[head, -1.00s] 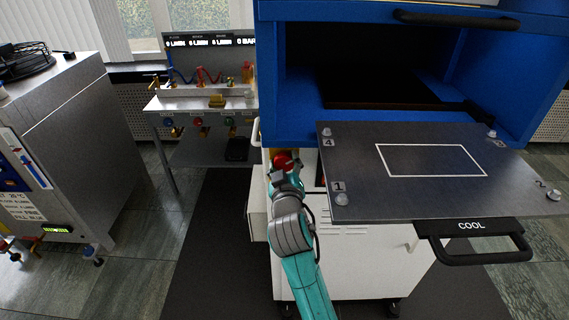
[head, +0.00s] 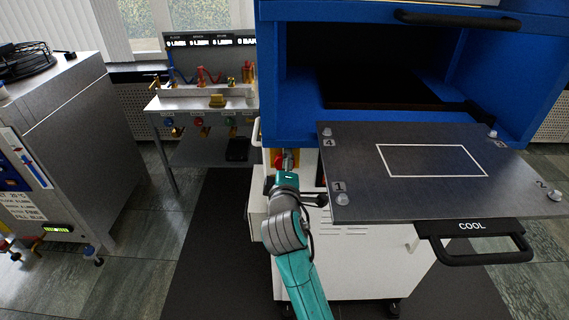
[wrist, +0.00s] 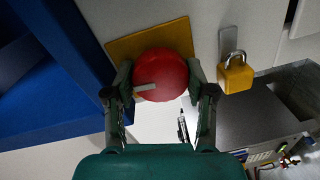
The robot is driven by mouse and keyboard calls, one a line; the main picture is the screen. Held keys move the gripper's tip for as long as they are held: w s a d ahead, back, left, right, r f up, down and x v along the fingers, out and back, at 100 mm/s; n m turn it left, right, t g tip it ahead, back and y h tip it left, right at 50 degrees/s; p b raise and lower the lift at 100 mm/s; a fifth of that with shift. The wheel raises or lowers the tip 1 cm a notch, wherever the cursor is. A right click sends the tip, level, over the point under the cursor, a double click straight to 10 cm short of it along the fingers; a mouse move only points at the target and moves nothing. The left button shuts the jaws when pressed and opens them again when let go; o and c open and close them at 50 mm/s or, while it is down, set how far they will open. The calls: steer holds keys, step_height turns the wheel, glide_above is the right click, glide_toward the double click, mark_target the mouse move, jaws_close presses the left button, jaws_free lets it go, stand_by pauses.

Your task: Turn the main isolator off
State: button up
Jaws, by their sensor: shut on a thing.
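The main isolator is a round red knob (wrist: 162,75) with a pale pointer bar, on a yellow plate (wrist: 125,45), in the wrist view. The bar lies nearly level in that picture, toward the knob's lower left. My gripper (wrist: 160,92) has one finger on each side of the knob and is shut on it. In the head view my gripper (head: 286,170) reaches the front of the white cabinet under the blue press, and a bit of the red knob (head: 279,162) shows beside it.
A yellow padlock (wrist: 237,74) hangs from a hasp right of the knob in the wrist view. A dark platen (head: 400,195) with a COOL handle (head: 472,240) juts out to the right of my arm. A bench with valves (head: 205,102) stands behind left; dark floor mat lies between.

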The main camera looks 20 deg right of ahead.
steer(key=shift+a+n, duration=0.1)
steer(key=shift+n, duration=0.5)
steer(key=o, duration=1.2)
steer(key=shift+c, duration=0.2)
